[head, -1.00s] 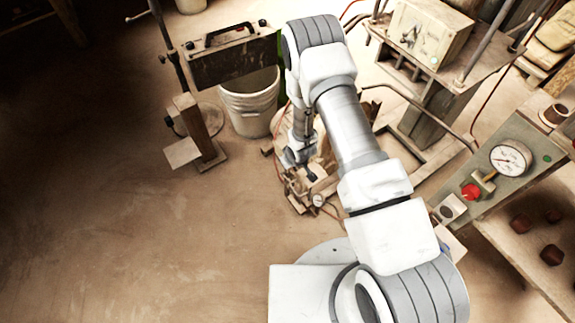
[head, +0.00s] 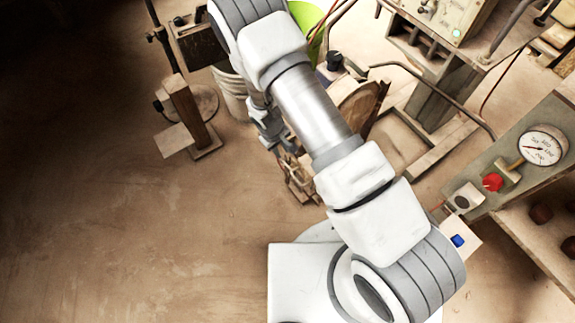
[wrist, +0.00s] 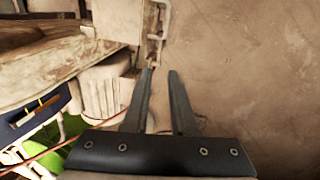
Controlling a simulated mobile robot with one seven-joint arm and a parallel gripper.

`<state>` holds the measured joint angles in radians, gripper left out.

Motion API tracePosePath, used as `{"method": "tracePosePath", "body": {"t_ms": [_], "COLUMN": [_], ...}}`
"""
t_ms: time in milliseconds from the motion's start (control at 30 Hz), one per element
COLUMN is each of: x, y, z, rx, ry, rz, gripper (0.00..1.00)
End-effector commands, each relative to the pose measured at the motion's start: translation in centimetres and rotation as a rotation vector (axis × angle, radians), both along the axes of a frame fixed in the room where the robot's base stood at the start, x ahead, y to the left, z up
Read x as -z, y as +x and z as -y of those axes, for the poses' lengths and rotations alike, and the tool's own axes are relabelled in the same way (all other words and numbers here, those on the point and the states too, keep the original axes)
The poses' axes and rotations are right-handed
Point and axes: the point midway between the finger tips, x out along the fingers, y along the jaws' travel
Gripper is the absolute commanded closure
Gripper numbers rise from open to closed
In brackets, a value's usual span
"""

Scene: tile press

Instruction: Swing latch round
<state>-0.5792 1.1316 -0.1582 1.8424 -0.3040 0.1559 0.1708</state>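In the wrist view my gripper (wrist: 160,73) points up the picture, its two dark fingers apart with nothing seen between them. A thin, pale, bent bar (wrist: 163,20) on the edge of a worn, light-coloured structure (wrist: 127,12) looks like the latch, but I cannot be sure. It lies just beyond the fingertips, with a gap that seems clear of contact. In the head view my arm covers much of the work area and the fingers cannot be made out. A small brown mechanism (head: 298,180) shows beside my wrist there.
Bare floor (wrist: 250,70) is on the right. In the head view a gauge panel (head: 520,160) stands right and a wooden post (head: 187,112) left.

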Motion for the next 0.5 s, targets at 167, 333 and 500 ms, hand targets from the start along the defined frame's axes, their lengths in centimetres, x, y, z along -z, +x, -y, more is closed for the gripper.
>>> {"method": "tracePosePath", "body": {"t_ms": [167,333,500], "x": [4.6,8.2,11.2], "y": [0.4,0.8,1.2], "z": [0.7,1.3,1.7], "rx": [0.0,0.001,0.001], "ry": [-0.001,0.0,0.0], "rz": [-0.002,-0.001,0.0], "gripper": [0.75,0.75,0.75]}}
